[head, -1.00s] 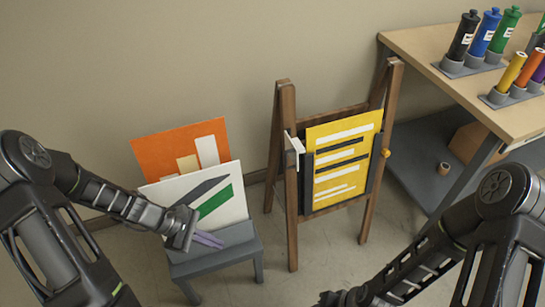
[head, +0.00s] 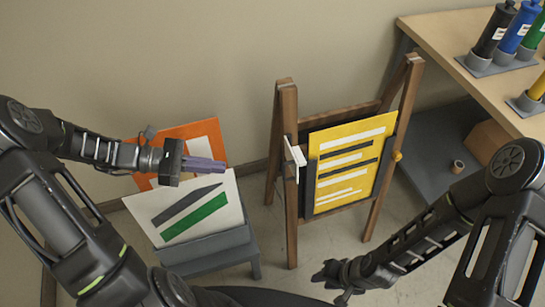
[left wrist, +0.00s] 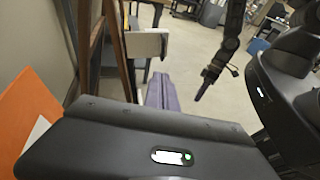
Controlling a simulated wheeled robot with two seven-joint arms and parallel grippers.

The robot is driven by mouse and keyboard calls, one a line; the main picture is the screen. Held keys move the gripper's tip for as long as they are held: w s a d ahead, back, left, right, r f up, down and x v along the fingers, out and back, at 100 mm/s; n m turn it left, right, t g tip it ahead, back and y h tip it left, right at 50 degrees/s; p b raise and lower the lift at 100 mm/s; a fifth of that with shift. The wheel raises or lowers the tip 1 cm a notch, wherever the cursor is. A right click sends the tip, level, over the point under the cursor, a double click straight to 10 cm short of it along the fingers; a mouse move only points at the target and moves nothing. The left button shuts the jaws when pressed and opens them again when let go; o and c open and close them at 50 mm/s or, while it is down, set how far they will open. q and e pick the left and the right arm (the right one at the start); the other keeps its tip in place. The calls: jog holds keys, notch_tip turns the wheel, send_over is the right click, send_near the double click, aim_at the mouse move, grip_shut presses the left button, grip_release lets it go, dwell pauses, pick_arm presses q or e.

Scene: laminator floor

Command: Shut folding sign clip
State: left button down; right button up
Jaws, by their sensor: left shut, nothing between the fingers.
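The folding sign (head: 287,180) is a wooden A-frame with a yellow sheet (head: 348,160) in a dark holder. A white clip (head: 295,152) sticks out from the left side of its frame. In the left wrist view a pale clip-like part (left wrist: 148,45) juts from the wooden post, beyond my fingers. My left gripper (head: 222,166) has purple fingers, shut and empty, left of the sign and apart from the clip. It also shows in the left wrist view (left wrist: 160,90). My right gripper (head: 330,275) is low, in front of the sign; its finger gap is unclear.
A grey stool (head: 215,245) at the left holds a white board (head: 190,210) and an orange board (head: 190,133), close to my left gripper. A yellow knob (head: 397,156) sits on the sign's right side. A workbench (head: 450,45) with bottles stands at right.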

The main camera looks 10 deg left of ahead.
pick_arm(q)
jog(key=r+p+x, duration=0.1)
jog(key=p+x, duration=0.1)
jog(key=x, duration=1.1)
jog(key=shift+d, duration=0.5)
